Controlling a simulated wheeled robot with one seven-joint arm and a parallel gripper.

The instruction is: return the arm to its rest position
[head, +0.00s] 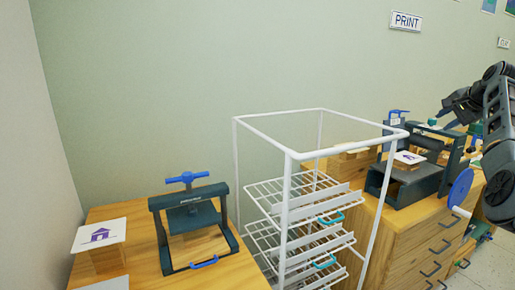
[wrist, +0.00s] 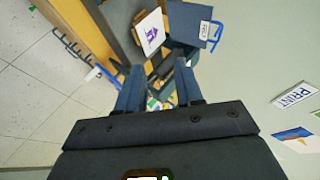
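My arm shows at the right edge of the head view, raised and folded. My gripper (head: 452,112) is at its left end, in front of the wall and near the large press (head: 402,187). In the wrist view my gripper (wrist: 160,88) has its two dark fingers apart, with nothing held between them. Beyond the fingertips are a dark press bed and a white card with a purple print (wrist: 150,32). In the head view a white card (head: 409,158) also lies on the large press.
A white wire drying rack (head: 287,200) stands between two wooden cabinets. The left cabinet carries a small blue-handled press (head: 194,222) and a house-print card (head: 100,235) on a wooden block. A PRINT sign (head: 405,21) hangs on the wall. Open floor (head: 490,265) shows at lower right.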

